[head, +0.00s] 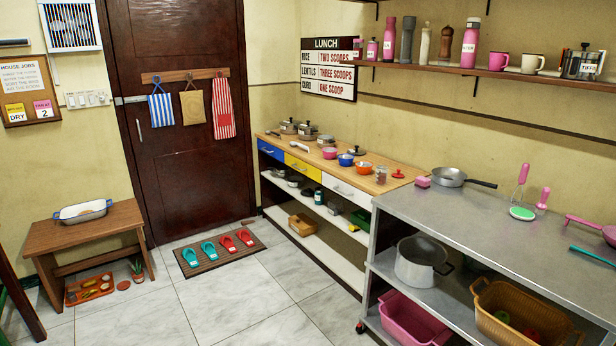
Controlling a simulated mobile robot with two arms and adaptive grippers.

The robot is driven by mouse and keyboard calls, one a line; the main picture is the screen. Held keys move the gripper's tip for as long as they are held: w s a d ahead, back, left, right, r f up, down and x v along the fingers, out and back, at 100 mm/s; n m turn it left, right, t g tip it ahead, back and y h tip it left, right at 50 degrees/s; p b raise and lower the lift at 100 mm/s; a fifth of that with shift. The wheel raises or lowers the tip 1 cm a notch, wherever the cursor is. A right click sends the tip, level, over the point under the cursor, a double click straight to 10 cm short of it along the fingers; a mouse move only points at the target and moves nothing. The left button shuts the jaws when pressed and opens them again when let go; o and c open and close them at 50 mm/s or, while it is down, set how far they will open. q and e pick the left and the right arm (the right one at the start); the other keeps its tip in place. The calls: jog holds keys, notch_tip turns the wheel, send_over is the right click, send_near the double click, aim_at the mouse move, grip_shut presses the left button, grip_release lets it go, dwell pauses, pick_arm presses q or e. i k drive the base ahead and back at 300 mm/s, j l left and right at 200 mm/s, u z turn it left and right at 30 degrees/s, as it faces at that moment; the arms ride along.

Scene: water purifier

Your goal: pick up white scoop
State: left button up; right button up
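I cannot make out a white scoop in the head view. Small items stand on the wooden counter (290,146) along the right wall: lidded steel pots (290,127), a pink bowl (329,153), a blue bowl (346,160), an orange bowl (364,168) and a jar (381,175). They are too small for me to tell whether a scoop lies among them. Neither of my grippers is in view.
A steel table (470,217) stands at the right, with a saucepan (449,176) on top. A wooden bench (85,232) with a white dish (83,212) stands at the left. A slipper mat (219,253) lies before the door. The tiled floor (245,310) is clear in front.

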aim_at(294, 144)
jog(key=i, duration=2.65)
